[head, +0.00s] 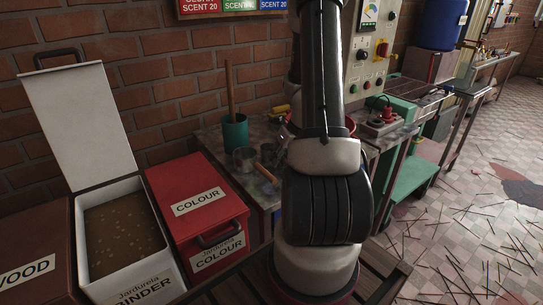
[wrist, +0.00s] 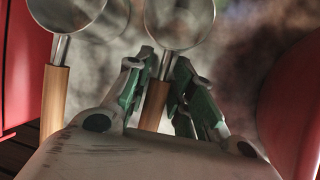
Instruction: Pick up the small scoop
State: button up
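Two metal scoops with wooden handles lie side by side in the wrist view. The right scoop (wrist: 180,22) has a slightly narrower bowl than the left scoop (wrist: 66,14), so it looks like the small one. My gripper (wrist: 165,62) has its green-padded fingers apart, one on each side of the right scoop's handle, with small gaps visible. In the head view a metal scoop (head: 244,157) with its handle lies on the bench left of my arm. My gripper is hidden behind the arm there.
Left of the bench (head: 208,138) stand a red COLOUR box (head: 180,187) and an open white binder bin (head: 91,260). A green cup (head: 235,133) with a wooden stick stands behind the scoops. Red surfaces flank my gripper in the wrist view. A control panel (head: 366,55) stands behind my arm.

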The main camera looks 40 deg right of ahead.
grip_shut()
jog(key=shift+r, duration=0.1)
notch_tip(320, 180, up, 10)
jog(key=shift+f, duration=0.1)
